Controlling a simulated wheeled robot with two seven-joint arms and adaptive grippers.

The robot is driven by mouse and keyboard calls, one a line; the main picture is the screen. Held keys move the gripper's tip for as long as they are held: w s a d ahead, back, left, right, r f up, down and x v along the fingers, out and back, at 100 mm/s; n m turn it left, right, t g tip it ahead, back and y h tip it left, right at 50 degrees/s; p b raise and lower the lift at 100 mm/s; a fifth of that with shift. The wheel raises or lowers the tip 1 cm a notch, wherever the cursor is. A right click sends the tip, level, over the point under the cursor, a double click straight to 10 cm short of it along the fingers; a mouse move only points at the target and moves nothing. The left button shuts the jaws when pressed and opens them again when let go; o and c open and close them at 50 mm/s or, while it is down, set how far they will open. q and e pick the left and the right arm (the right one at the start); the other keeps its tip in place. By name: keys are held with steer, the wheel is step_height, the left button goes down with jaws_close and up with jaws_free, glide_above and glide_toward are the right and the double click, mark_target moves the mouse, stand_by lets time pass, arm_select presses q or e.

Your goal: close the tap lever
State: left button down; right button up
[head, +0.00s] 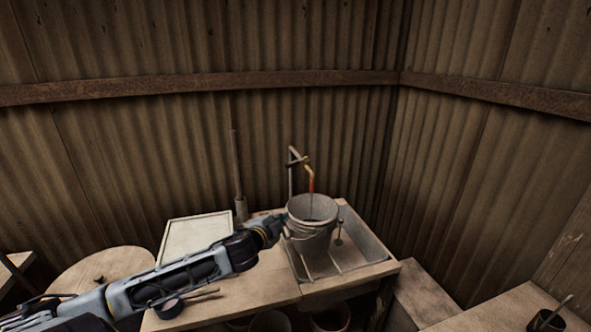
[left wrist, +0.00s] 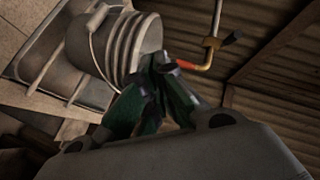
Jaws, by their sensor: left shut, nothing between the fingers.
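The tap stands at the back of the sink, a grey upright pipe with a brass bent spout (head: 310,174) that ends in an orange-red tip. A small dark lever (head: 298,161) sits by the tap's brass body; it also shows in the left wrist view (left wrist: 233,37). A grey bucket (head: 311,235) stands under the spout. My left gripper (head: 279,223) is shut and empty at the left side of the bucket, lower than the lever and apart from it. In the left wrist view its fingertips (left wrist: 160,63) overlap the bucket's rim near the spout tip; contact is unclear. My right gripper is out of view.
The bucket stands in a shallow wooden-framed sink (head: 372,268). A pale framed board (head: 195,237) lies on the wooden table left of it. A thin upright pole (head: 236,170) stands behind the table. Corrugated walls (head: 130,160) close off the back and right.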

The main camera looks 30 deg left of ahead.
arm_select(q)
steer(key=w+r+m+t+h, duration=0.2)
steer(key=w+r+m, duration=0.3)
steer(key=r, duration=0.6)
steer(key=shift+r+t+h, duration=0.3)
steer(key=shift+r+t, duration=0.1)
steer(key=shift+t, duration=0.1)
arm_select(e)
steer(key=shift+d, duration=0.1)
arm_select(q)
steer(key=shift+w, duration=0.15)
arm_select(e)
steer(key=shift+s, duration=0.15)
arm_select(q)
steer(key=shift+w+a, duration=0.1)
steer(key=shift+w, duration=0.4)
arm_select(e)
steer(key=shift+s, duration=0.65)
arm_select(q)
steer(key=shift+w, duration=0.1)
steer(key=shift+w, duration=0.3)
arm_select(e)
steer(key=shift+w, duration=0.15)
